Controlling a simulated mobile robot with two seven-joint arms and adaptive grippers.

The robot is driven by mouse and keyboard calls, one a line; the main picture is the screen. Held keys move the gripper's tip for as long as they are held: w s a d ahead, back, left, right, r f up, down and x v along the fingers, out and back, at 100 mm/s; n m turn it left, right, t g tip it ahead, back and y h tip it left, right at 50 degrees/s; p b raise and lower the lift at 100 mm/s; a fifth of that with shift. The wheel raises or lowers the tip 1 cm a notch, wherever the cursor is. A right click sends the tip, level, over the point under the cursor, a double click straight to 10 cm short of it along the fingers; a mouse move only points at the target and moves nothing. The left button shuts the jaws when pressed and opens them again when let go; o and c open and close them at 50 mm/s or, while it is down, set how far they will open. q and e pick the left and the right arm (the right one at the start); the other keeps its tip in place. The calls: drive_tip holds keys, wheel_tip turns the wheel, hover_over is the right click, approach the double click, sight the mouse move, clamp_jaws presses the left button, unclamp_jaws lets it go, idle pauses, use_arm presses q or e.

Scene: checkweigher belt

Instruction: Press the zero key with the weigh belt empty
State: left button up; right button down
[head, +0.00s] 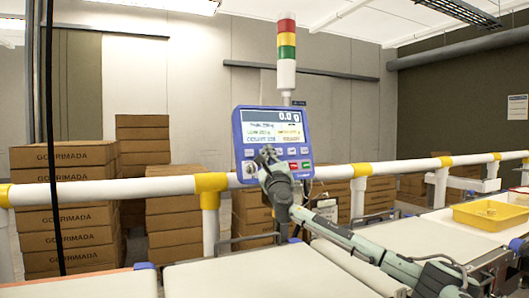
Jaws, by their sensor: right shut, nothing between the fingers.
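The blue weigher terminal (273,130) stands upright behind the belts, and its display reads 0.0 g. Rows of keys sit below the screen. My right gripper (264,155) is shut and empty, in front of the lower left of the terminal's key area. It hides some keys, and I cannot tell whether its tip touches one. The pale belt (250,275) in front of the terminal shows nothing on it; my right arm covers part of the belts. My left gripper is not in view.
A white and yellow guard rail (120,189) runs behind the belts. A red, yellow and green light tower (286,50) rises behind the terminal. A yellow tray (490,214) sits at right. Stacked cartons (65,210) stand beyond the rail.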

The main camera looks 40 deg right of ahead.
drive_tip(key=shift+s, duration=0.1)
drive_tip(key=s, duration=0.1)
drive_tip(key=s+a+r, duration=0.1)
drive_tip(key=s, duration=0.2)
drive_tip(key=shift+s+a+r, duration=0.2)
drive_tip(key=shift+s+a, duration=0.1)
idle(1.0)
